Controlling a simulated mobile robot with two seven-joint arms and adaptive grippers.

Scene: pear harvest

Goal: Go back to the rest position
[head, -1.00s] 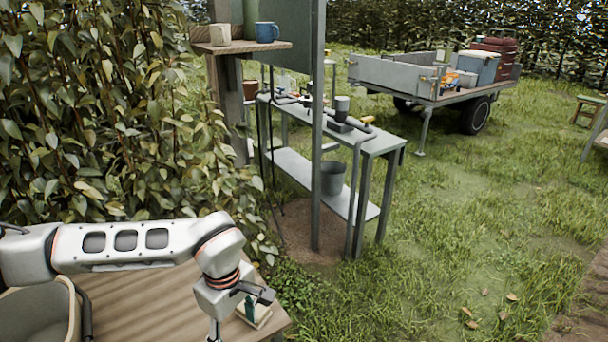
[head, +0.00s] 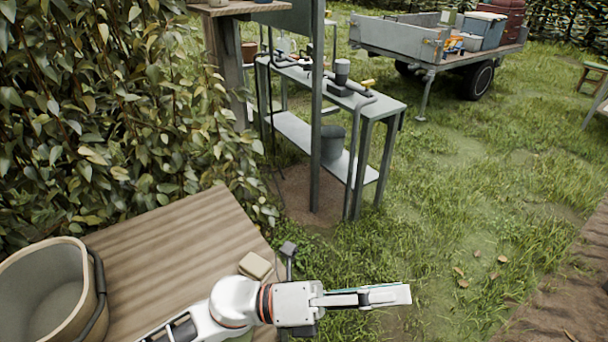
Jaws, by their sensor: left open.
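My left arm reaches in from the bottom of the head view, over the front of the wooden table (head: 180,240). My left gripper (head: 404,294) points right, past the table's right edge and above the grass. It is open, seen from the side, and I see nothing held in it. My right gripper is not in view.
A grey basket with a dark handle (head: 45,295) stands at the table's left. A small tan block (head: 256,266) lies near the right edge, close to my wrist. A hedge (head: 110,120) rises behind. A metal workbench (head: 385,107) and a trailer (head: 440,62) stand beyond; grass at right is open.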

